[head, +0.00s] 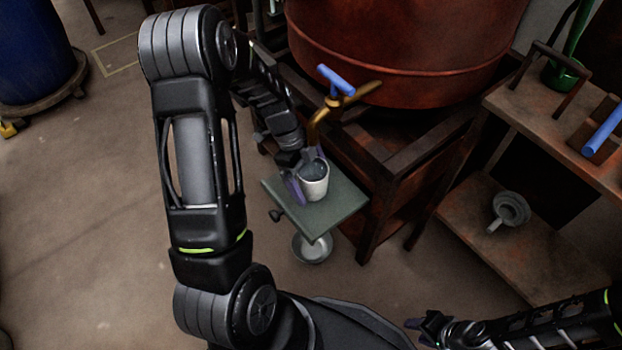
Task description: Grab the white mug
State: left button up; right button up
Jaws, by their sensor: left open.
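The white mug (317,189) stands upright on a small green-grey shelf (340,213), below a brass tap (318,122) with a blue handle. The mug's inside looks dark grey. My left gripper (304,172) is at the mug, with its fingers apart. One finger is at the mug's left side and the other is near its far rim. I cannot tell whether either finger touches it. My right gripper (428,327) is low at the right, away from the mug, and its jaw opening is unclear.
A large red-brown vat (400,45) stands in a dark wooden frame behind the shelf. A metal bowl (312,248) is beneath the shelf. A wooden rack (530,250) at right holds a grey funnel (510,210). A blue barrel (35,55) stands at far left; the floor between is clear.

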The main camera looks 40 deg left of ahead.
pick_arm(q)
jog(key=shift+c, duration=0.4)
jog(key=c, duration=1.8)
grip_shut()
